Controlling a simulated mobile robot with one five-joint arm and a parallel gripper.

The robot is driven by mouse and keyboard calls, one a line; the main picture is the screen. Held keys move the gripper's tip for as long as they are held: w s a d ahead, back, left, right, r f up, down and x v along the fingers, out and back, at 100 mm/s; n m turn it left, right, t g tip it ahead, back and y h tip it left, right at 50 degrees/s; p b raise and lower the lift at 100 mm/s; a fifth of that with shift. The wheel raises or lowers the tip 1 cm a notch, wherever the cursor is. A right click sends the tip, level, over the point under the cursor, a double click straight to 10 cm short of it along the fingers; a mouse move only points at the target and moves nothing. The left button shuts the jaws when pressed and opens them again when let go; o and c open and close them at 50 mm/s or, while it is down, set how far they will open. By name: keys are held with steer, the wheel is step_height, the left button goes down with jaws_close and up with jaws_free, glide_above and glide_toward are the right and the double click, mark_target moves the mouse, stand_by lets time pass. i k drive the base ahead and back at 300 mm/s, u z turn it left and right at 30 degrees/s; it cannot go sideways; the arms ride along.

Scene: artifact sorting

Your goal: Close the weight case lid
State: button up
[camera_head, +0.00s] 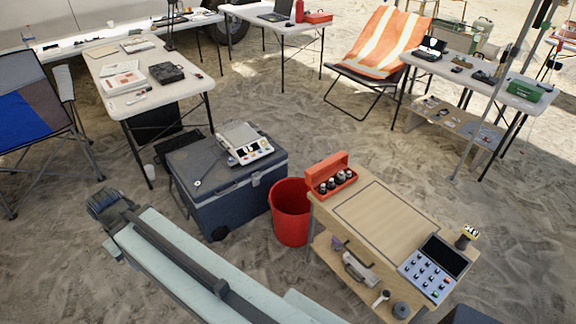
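The weight case (331,185) is a small red box at the back left corner of the wooden worktable. Its lid (326,168) stands open, raised along the far side. Several dark weights (336,181) stand upright in the case. My arm stretches from the bottom of the picture toward the left. My gripper (103,201) is at its far end, a dark shape over the sand, well to the left of the case and apart from it. The gripper is small in view, and I cannot tell whether its fingers are open or shut.
The wooden worktable (385,222) has a bare outlined middle and a button panel (434,268) at its right. A red bucket (290,212) stands beside it. A blue-grey cooler (225,185) with a scale (244,143) on top stands between my gripper and the bucket.

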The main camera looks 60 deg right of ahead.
mark_target(316, 174)
steer(key=u, duration=0.4)
steer(key=i, duration=3.95)
steer(key=z, duration=4.7)
steer(key=i, duration=1)
steer(key=u, duration=0.15)
